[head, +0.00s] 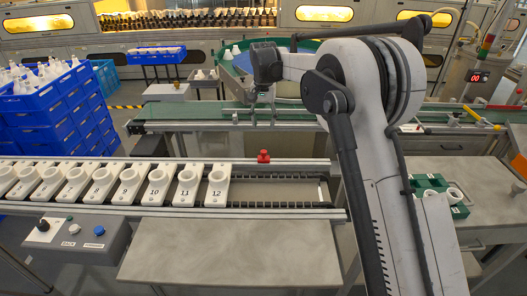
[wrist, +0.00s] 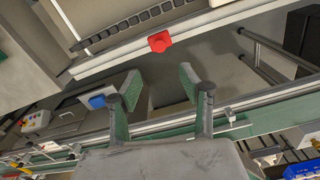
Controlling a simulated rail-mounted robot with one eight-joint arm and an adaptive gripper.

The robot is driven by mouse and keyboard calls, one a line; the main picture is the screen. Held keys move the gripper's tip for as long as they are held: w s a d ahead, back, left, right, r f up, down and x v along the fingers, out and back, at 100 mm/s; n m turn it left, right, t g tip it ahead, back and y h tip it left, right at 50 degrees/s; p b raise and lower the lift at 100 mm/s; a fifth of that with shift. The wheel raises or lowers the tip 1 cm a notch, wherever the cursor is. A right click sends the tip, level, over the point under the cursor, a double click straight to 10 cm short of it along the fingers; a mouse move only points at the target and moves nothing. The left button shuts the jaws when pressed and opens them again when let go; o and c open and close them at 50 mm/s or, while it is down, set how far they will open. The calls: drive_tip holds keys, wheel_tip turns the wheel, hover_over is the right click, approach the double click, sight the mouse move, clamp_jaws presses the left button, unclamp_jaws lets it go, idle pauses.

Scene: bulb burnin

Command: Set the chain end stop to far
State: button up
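A small red knob (head: 263,157), which looks like the chain end stop, sits on the far rail of the chain conveyor (head: 285,178), just right of the white holder marked 12 (head: 217,185). It also shows in the wrist view as a red block (wrist: 160,42) on the rail, ahead of my fingertips. My gripper (head: 262,116) hangs above the green belt behind the chain conveyor, apart from the knob. In the wrist view my gripper (wrist: 156,83) is open, with green finger pads spread and nothing between them. No far or near marking can be read.
Numbered white holders (head: 128,186) fill the chain's left part; its right end is bare. A control box (head: 75,238) with buttons stands front left. Blue crates (head: 60,110) are stacked at left. A green tray (head: 440,190) lies at right. The front grey table (head: 230,250) is clear.

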sight(263, 152)
wheel_tip(263, 152, down, 13)
drive_tip(key=shift+f+b, duration=0.1)
drive_tip(key=shift+b, duration=0.3)
clamp_jaws()
idle(0.4)
